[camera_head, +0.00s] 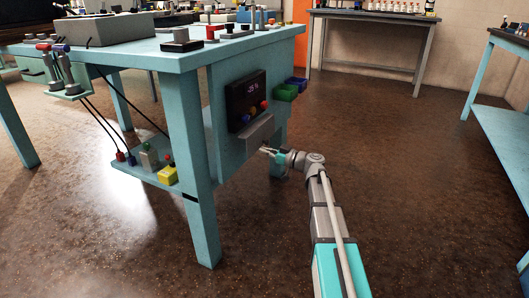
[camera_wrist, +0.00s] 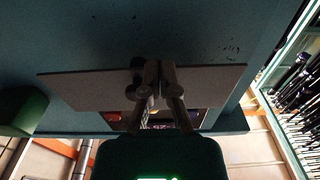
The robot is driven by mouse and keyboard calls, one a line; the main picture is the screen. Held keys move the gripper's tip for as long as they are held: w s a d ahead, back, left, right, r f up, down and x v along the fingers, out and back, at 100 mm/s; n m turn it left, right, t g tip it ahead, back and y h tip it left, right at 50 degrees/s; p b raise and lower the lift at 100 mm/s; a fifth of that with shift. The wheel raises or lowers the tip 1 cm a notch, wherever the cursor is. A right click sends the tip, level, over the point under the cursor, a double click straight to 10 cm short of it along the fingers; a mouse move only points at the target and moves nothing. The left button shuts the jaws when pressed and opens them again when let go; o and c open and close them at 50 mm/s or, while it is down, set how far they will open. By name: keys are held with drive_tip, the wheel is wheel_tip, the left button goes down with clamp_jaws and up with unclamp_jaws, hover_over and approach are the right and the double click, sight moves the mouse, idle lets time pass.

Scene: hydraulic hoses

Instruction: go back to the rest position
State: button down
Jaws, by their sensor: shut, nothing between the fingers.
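My gripper (camera_head: 268,149) is at the side panel of the teal workbench, just in front of the grey ledge (camera_head: 257,133) under the dark display panel (camera_head: 245,100). In the wrist view my gripper (camera_wrist: 153,70) points at a dark teal surface, with its fingers together and nothing between them. A grey plate (camera_wrist: 85,88) lies across the view behind the fingers. I cannot tell whether the fingertips touch anything.
The teal workbench (camera_head: 190,150) stands left of my arm, with hoses and coloured fittings on its lower shelf (camera_head: 130,166). Another bench (camera_head: 375,70) stands at the back. The floor (camera_head: 420,180) to the right is clear.

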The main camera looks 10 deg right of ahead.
drive_tip(key=s+a+f+m+g+h, duration=0.3)
drive_tip(key=s+a+f+g+h, duration=0.35)
drive_tip(key=s+f, duration=0.55)
drive_tip(key=s+d+f+m+g+h, duration=0.1)
drive_tip(key=s+f+m+g+h, duration=0.1)
drive_tip(key=s+f+m+h, duration=0.35)
drive_tip(key=s+d+f+m+g+h, duration=0.2)
drive_tip(key=s+g+h, duration=0.1)
drive_tip(key=s, duration=0.6)
wheel_tip(320, 180, up, 58)
drive_tip(key=s+p, duration=0.2)
drive_tip(key=p, duration=5.6)
drive_tip(key=shift+s+r+y, duration=0.15)
drive_tip(key=shift+s+y, duration=0.15)
drive_tip(key=shift+s, duration=0.1)
